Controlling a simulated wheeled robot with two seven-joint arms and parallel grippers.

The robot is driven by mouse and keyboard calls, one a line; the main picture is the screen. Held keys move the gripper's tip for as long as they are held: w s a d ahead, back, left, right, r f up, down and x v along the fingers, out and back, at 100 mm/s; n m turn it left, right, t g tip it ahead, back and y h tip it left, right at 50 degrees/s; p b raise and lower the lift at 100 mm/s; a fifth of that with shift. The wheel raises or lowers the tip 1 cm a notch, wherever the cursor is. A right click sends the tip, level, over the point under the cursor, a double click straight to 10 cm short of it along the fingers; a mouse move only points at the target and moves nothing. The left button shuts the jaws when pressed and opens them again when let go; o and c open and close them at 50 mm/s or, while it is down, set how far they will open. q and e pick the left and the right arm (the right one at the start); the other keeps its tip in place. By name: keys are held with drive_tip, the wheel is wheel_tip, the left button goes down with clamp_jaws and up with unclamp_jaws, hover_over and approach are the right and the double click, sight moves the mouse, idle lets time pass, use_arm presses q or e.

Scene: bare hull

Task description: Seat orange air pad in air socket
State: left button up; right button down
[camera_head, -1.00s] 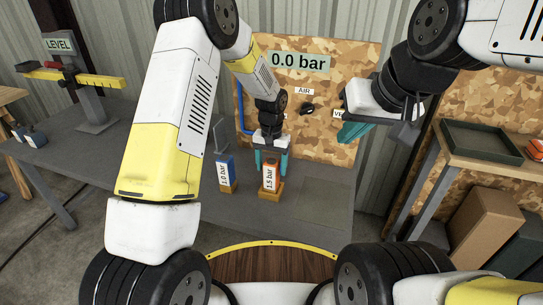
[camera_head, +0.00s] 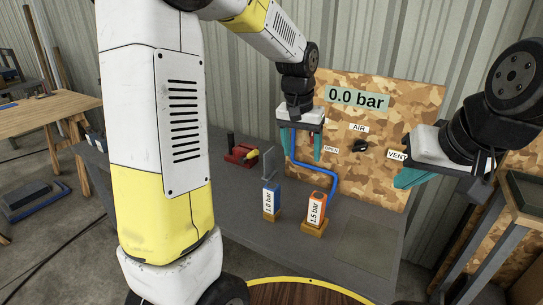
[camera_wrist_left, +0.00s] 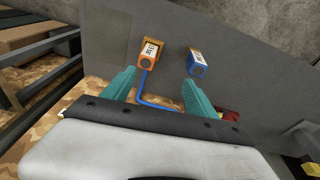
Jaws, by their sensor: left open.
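The orange pad (camera_head: 316,208), labelled "1.5 bar", stands upright on a yellow-brown base on the grey bench. It also shows in the left wrist view (camera_wrist_left: 151,50), beyond the fingertips. My left gripper (camera_head: 303,148) is open and empty, with teal fingers pointing down above and behind the orange pad. Its fingers also show in the left wrist view (camera_wrist_left: 160,82). My right gripper (camera_head: 412,178) hangs to the right before the board; its jaw gap cannot be made out. A black knob (camera_head: 360,146) sits under the "AIR" label. I cannot pick out the air socket for certain.
A blue pad (camera_head: 271,202), labelled "1.0 bar", stands close left of the orange one. A blue hose (camera_head: 333,180) runs from the board toward the orange pad. A red device (camera_head: 241,153) lies at the back left. The bench right of the pads is clear.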

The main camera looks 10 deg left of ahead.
use_arm(q)
drive_tip(key=s+a+r+n+t, duration=0.1)
drive_tip(key=s+a+r, duration=0.3)
drive_tip(key=s, duration=0.6)
drive_tip(key=s+a+r+n+t+h, duration=0.1)
drive_tip(key=s+a+r+t, duration=0.2)
drive_tip(key=s, duration=0.7)
drive_tip(key=shift+s+a+r, duration=0.25)
drive_tip(key=shift+a+r, duration=0.2)
drive_tip(key=shift+a, duration=0.1)
